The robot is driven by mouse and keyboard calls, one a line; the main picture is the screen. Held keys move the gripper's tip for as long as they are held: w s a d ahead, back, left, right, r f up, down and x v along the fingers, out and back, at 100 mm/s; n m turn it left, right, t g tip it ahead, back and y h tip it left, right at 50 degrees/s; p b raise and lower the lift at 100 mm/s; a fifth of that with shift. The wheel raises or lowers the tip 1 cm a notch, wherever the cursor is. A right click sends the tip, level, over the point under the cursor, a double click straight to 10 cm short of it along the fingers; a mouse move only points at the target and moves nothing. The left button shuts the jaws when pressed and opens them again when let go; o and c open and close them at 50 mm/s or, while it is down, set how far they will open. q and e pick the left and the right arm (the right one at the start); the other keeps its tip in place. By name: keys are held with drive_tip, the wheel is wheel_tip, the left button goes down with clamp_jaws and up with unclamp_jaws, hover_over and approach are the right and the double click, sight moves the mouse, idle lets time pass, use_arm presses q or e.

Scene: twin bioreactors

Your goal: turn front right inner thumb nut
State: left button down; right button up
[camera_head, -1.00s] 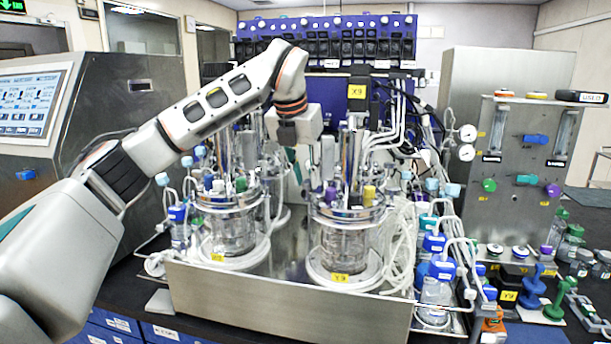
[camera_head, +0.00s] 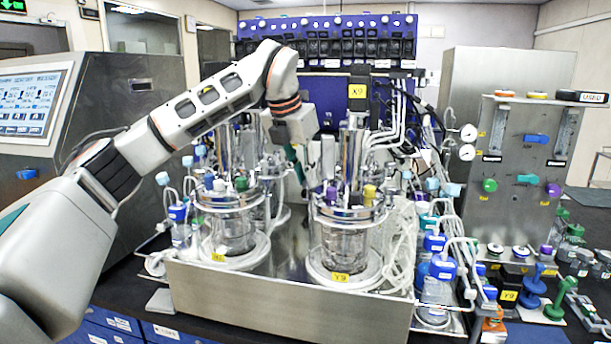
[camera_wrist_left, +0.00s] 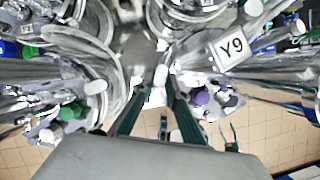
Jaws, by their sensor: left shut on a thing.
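The front right vessel (camera_head: 345,245) is a glass jar with a steel lid and a yellow Y9 tag on its base. My left gripper (camera_head: 300,168) reaches down from above at the left, inner side of this vessel's lid. In the left wrist view the two dark green fingers (camera_wrist_left: 165,88) come together on a small pale piece between their tips, which fits the inner thumb nut. The nut's shape is too small and too covered to make out. A purple cap (camera_wrist_left: 200,97) stands just right of the fingers. My right gripper is not in view.
The front left vessel (camera_head: 232,235) stands close by on the same steel tray (camera_head: 285,305). Pale tubing and blue-capped bottles (camera_head: 440,268) crowd the right. Steel tubes and ports rise around the gripper, leaving little free room.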

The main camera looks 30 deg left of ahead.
use_arm(q)
drive_tip(key=m, duration=0.1)
drive_tip(key=m+h, duration=0.1)
drive_tip(key=m, duration=0.2)
drive_tip(key=shift+w+a+m+g+h, duration=0.1)
drive_tip(key=shift+a+m+g+h, duration=0.2)
drive_tip(key=m, duration=0.2)
drive_tip(key=m+g+h, duration=0.1)
drive_tip(key=m, duration=0.2)
drive_tip(key=shift+w+a+h, duration=0.2)
drive_tip(key=shift+h, duration=0.1)
drive_tip(key=shift+m, duration=0.3)
drive_tip(key=c, duration=2.3)
unclamp_jaws()
drive_tip(key=v, duration=1.2)
drive_tip(key=shift+w, duration=0.25)
